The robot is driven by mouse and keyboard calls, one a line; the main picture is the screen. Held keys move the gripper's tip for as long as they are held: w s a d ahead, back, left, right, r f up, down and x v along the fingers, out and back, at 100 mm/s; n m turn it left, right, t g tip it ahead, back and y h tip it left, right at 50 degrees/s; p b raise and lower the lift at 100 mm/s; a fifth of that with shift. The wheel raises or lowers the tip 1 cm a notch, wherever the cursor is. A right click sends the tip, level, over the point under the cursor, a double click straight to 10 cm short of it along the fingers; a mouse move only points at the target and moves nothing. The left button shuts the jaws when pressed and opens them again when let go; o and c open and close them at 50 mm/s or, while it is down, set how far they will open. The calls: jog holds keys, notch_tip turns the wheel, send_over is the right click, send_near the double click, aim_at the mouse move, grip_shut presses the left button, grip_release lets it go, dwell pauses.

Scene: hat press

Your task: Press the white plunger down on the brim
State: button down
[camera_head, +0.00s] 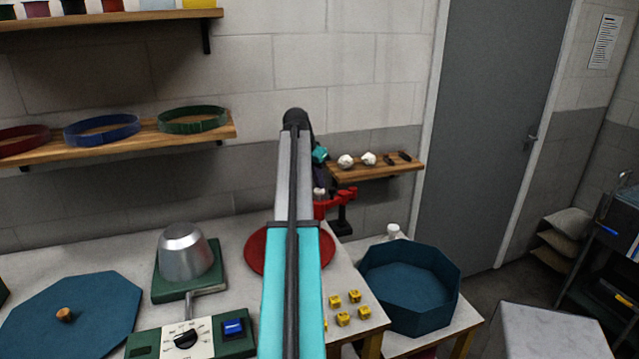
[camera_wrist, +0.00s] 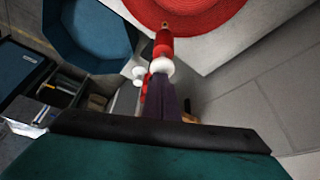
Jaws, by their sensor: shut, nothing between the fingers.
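The red brim (camera_head: 256,250) lies flat on the table, partly hidden behind my arm; its ridged surface also shows at the top of the wrist view (camera_wrist: 205,15). A red press (camera_head: 338,204) stands at its right on a dark post. The white plunger (camera_head: 319,193) is a small white knob on the press's red arm; in the wrist view it is a white disc (camera_wrist: 160,66). My gripper (camera_head: 320,180) is shut and empty, its dark fingers pointing down just above the plunger. In the wrist view the fingertips (camera_wrist: 163,86) overlap the white disc; I cannot tell whether they touch it.
A blue octagonal bin (camera_head: 415,322) stands right of the table, near a white bottle (camera_head: 393,231). Several yellow cubes (camera_head: 343,318) lie on the table's right part. A metal hat form (camera_head: 185,254) and a control box (camera_head: 230,330) stand at left. A small shelf (camera_head: 385,171) hangs behind.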

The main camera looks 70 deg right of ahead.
notch_tip(320, 180, up, 8)
jog(key=p, duration=0.4)
jog(key=shift+r, duration=0.25)
dwell(0.7)
jog(key=shift+w, duration=0.1)
dwell(0.6)
